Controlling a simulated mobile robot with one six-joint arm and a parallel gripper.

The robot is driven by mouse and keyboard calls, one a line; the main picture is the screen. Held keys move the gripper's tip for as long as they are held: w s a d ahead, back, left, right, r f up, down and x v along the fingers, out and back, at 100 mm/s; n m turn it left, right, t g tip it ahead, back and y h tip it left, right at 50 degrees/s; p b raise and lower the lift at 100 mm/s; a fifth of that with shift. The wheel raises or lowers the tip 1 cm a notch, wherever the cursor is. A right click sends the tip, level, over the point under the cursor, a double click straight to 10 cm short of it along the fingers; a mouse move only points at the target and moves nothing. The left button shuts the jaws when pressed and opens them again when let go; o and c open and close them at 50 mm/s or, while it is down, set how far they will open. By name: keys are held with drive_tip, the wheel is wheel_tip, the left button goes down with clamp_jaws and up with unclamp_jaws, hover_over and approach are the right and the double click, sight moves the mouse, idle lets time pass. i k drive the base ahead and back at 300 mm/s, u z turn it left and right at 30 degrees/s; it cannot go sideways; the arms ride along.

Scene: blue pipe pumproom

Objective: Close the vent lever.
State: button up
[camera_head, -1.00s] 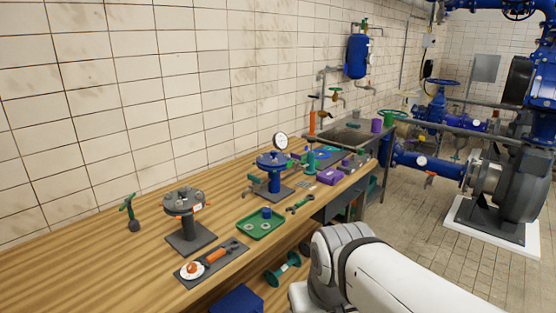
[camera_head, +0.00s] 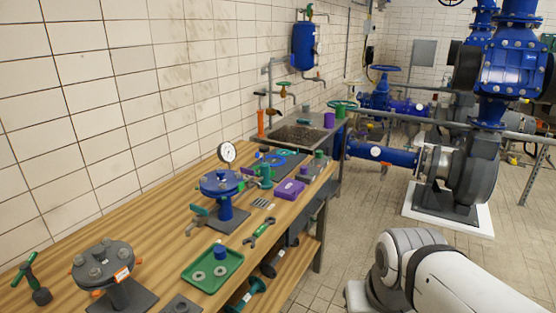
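I cannot tell for sure which part is the vent lever. A blue flanged fitting (camera_head: 222,184) stands upright on a dark base plate on the wooden bench, with a round white gauge (camera_head: 227,152) above it. A small green handle (camera_head: 199,211) sticks out at its left side, and its exact position is too small to read. A blue tank (camera_head: 305,46) with small fittings hangs on the tiled wall above the sink. My white arm shows at the lower right, clear of the bench. My gripper is out of the picture.
The wooden bench (camera_head: 160,209) holds a dark flanged stand (camera_head: 103,262), a green tray (camera_head: 213,283), a green wrench (camera_head: 259,234) and a purple box (camera_head: 290,190). A sink (camera_head: 300,137) is at its far end.

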sight(248, 172)
drive_tip(key=z, duration=0.25)
drive_tip(key=i, duration=0.9)
drive_tip(key=u, duration=0.55)
drive_tip(key=i, duration=0.55)
drive_tip(key=u, duration=0.55)
